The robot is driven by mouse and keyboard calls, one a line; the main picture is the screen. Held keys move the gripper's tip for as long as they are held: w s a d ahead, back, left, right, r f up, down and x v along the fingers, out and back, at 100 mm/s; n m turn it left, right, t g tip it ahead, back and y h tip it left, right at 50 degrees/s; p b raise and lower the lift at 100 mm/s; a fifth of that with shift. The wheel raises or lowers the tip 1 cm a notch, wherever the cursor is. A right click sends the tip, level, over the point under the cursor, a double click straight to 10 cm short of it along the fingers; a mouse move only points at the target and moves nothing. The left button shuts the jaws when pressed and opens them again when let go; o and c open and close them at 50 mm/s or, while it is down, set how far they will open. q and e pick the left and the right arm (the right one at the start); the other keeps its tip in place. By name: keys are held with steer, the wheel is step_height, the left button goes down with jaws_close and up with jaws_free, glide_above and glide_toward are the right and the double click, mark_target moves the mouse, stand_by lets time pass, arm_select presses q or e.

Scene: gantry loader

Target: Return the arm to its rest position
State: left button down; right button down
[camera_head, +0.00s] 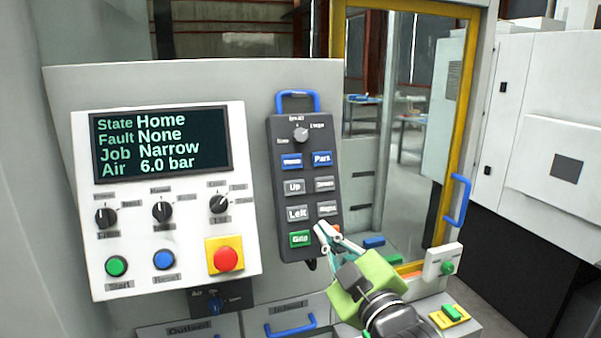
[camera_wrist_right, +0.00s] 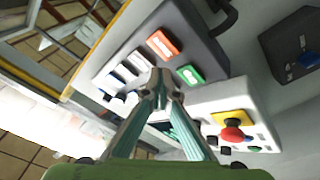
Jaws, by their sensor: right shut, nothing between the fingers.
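My right gripper (camera_head: 326,236) reaches in from the lower right in the head view. Its fingers are shut and empty, with the tips in front of the lower right of the dark pendant (camera_head: 309,262), partly covering an orange button. In the right wrist view the closed fingertips (camera_wrist_right: 160,84) point at the pendant's lower end, near the orange button (camera_wrist_right: 163,44) and the green button (camera_wrist_right: 190,75). I cannot tell whether the tips touch the pendant. My left gripper is not in view.
The control panel (camera_head: 247,255) has a screen (camera_head: 160,142) reading Home, None, Narrow, 6.0 bar, and a red stop button (camera_head: 226,259). A yellow-framed door (camera_head: 452,125) with a blue handle (camera_head: 458,200) stands to the right. Below are drawers with a blue handle (camera_head: 290,326).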

steer(key=s+d+f+m+g+h, duration=0.2)
steer(key=s+d+f, duration=0.1)
steer(key=f, duration=0.6)
steer(key=s+d+f+m+g+h, duration=0.1)
steer(key=s+d+f+m+g, duration=0.15)
steer(key=f, duration=0.75)
steer(key=s+d+f+m+g+h, duration=0.1)
steer(key=s+d+f+m+g, duration=0.2)
steer(key=s+f, duration=0.5)
steer(key=s+d+f+m+g+h, duration=0.1)
steer(key=s+d+f+g, duration=0.4)
steer(key=s, duration=0.5)
steer(key=s+d+f+m+g+h, duration=0.2)
steer(key=s+d+f, duration=0.1)
steer(key=s+f, duration=0.65)
step_height(320, 180, down, 26)
steer(key=s+g+b, duration=0.1)
steer(key=b, duration=0.1)
arm_select(q)
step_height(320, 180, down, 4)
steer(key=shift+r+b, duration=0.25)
steer(key=shift+b, duration=0.5)
arm_select(e)
steer(key=s+d+f+g, duration=0.1)
steer(key=s+d+f, duration=0.1)
steer(key=s+f, duration=1.6)
steer(key=shift+d+f, duration=0.3)
steer(key=shift+f, duration=0.3)
